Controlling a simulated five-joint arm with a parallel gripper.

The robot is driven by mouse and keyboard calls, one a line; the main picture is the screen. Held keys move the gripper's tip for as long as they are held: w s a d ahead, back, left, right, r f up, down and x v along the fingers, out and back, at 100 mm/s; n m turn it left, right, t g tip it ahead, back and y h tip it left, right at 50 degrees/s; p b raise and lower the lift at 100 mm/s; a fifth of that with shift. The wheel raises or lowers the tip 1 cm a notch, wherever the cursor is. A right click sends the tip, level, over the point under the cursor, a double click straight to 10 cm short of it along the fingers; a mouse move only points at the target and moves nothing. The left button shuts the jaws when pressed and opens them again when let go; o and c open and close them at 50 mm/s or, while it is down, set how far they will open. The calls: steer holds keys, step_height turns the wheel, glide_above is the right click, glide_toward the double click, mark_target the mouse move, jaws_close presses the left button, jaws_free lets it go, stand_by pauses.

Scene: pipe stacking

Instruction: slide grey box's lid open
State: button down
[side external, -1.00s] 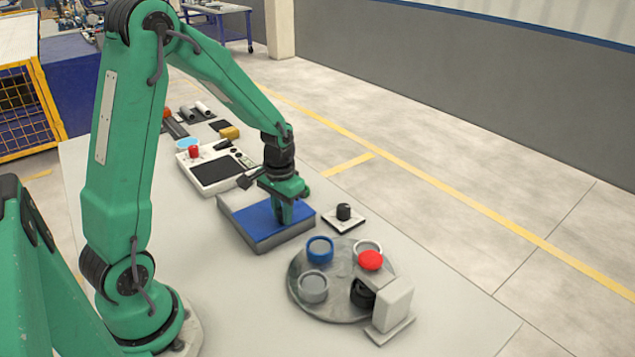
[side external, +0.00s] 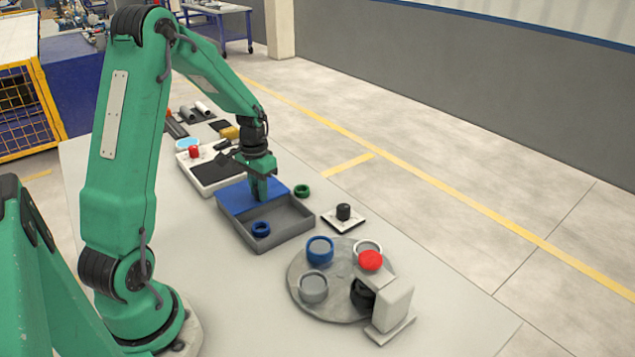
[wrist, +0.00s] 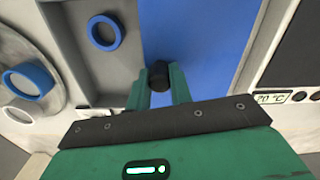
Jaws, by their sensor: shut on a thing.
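The grey box (side external: 285,216) sits on the table, its near right part uncovered. Its blue lid (side external: 235,198) covers the far left part and also shows in the wrist view (wrist: 205,50). A blue ring (side external: 261,229) lies inside the uncovered part, and it shows in the wrist view (wrist: 104,33). My gripper (side external: 262,197) is over the lid near its open-side edge. In the wrist view my gripper (wrist: 158,92) has its green fingers shut on the lid's black knob (wrist: 158,74). The fingers partly hide the knob.
A green ring (side external: 302,190) lies beyond the box. A round grey plate (side external: 330,284) with several rings stands to the right, with a black knob on a white base (side external: 343,213) behind it. A white panel device (side external: 215,172) is close to the lid's far left side.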

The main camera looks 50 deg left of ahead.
steer(key=c, duration=1.3)
jaws_free()
steer(key=shift+o, duration=0.2)
steer(key=shift+r, duration=0.1)
steer(key=shift+r, duration=3.8)
